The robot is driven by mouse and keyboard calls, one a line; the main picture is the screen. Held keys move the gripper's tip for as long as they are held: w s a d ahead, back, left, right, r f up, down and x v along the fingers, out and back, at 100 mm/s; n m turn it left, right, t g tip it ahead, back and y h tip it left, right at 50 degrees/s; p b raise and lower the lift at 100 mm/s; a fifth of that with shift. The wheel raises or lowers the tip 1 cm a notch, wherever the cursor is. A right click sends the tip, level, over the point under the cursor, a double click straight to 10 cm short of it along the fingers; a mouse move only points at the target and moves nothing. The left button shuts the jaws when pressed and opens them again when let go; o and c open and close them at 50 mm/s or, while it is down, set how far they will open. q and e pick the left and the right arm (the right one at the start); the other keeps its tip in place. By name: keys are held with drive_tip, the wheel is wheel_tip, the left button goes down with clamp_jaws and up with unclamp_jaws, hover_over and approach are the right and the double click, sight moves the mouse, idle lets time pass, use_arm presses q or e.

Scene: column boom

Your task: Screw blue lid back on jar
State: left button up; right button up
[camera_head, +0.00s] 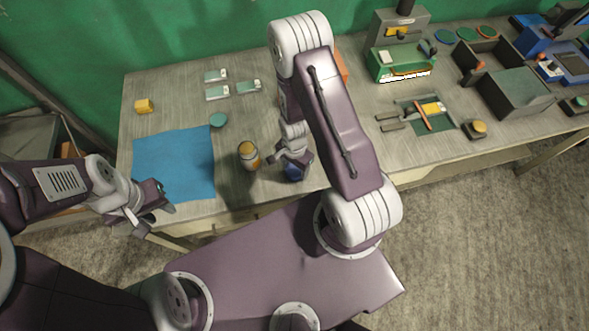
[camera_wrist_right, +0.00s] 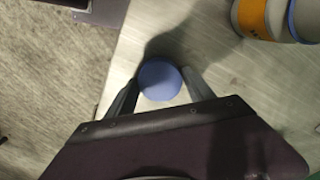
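The jar (camera_head: 249,155), with an orange band, stands upright on the table, right of the blue mat; no lid shows on it. It also shows at the top right of the right wrist view (camera_wrist_right: 253,16). The round blue lid (camera_wrist_right: 160,80) lies between the fingers of my right gripper (camera_wrist_right: 158,84); it shows partly hidden in the head view (camera_head: 294,172). The right gripper points down, its fingers spread on either side of the lid; firm contact cannot be made out. My left gripper (camera_head: 157,208) is open and empty near the mat's front edge.
The blue mat (camera_head: 175,165) is bare. A yellow block (camera_head: 144,106), a teal disc (camera_head: 218,119) and several small grey-green pieces lie behind. Trays, boxes and a green machine (camera_head: 400,65) fill the right side. The lid is near the table's front edge.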

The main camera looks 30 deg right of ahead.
drive_tip(key=c, duration=0.8)
drive_tip(key=shift+o, duration=0.2)
drive_tip(key=shift+r, duration=0.1)
drive_tip(key=shift+w+r, duration=0.1)
drive_tip(key=shift+r, duration=0.15)
drive_tip(key=r, duration=0.2)
drive_tip(key=d+r, duration=0.1)
drive_tip(key=r, duration=0.1)
drive_tip(key=shift+s+b, duration=0.2)
drive_tip(key=shift+b, duration=0.2)
use_arm(q)
drive_tip(key=shift+f+b, duration=0.35)
drive_tip(key=shift+f, duration=0.4)
use_arm(e)
drive_tip(key=s+d+r, duration=0.4)
drive_tip(key=d+r, duration=0.2)
drive_tip(key=d, duration=0.3)
drive_tip(key=shift+s+d+r, duration=0.2)
drive_tip(key=shift+s+d, duration=0.05)
drive_tip(key=shift+d, duration=0.1)
use_arm(q)
drive_tip(key=shift+o, duration=0.3)
